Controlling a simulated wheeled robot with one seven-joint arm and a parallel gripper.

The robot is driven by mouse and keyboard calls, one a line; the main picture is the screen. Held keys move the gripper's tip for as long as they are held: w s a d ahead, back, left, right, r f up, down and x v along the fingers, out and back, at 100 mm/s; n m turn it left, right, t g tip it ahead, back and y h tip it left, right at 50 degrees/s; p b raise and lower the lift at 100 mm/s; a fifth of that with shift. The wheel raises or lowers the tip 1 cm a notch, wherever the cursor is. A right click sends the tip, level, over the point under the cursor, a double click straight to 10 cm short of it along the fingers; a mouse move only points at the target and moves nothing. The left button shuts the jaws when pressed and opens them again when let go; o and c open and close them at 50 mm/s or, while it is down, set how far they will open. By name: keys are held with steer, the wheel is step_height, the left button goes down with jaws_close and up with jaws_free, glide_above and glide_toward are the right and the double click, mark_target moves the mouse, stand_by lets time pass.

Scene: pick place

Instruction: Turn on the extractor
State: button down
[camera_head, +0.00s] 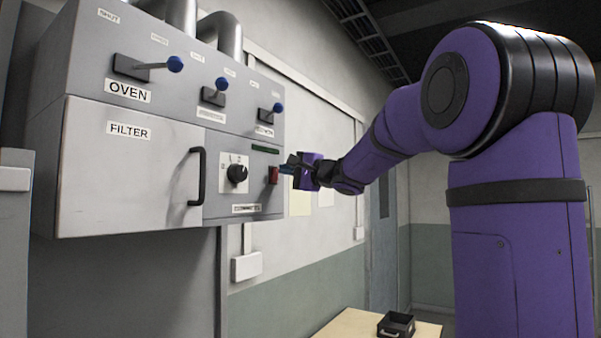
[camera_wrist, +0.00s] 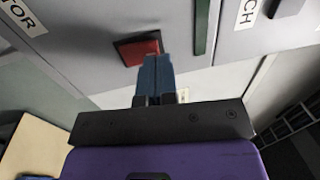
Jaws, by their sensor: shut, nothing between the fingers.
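The extractor panel (camera_head: 222,207) is the lower right part of a grey wall-mounted control box. It carries a red switch (camera_head: 273,175) at its right side and a black round knob (camera_head: 237,173) left of it. My gripper (camera_head: 287,168) is at the red switch, its fingertips close to or touching it. In the wrist view my blue fingers (camera_wrist: 155,75) are shut together with nothing between them, and their tips are just below the red switch (camera_wrist: 139,50). I cannot tell whether the tips press it. The panel's label is partly readable in the wrist view.
Above are several blue-tipped levers (camera_head: 175,64), one over an OVEN label. A FILTER door (camera_head: 125,165) with a black handle (camera_head: 197,177) is at left. A wooden table (camera_head: 345,326) with a small black tray (camera_head: 396,325) stands below. The space below the box is open.

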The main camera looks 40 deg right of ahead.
steer(key=shift+w+a, duration=0.15)
steer(key=shift+w, duration=0.3)
steer(key=shift+r, duration=0.1)
steer(key=shift+w+a+g, duration=0.1)
steer(key=shift+w+g, duration=0.1)
steer(key=shift+g, duration=0.1)
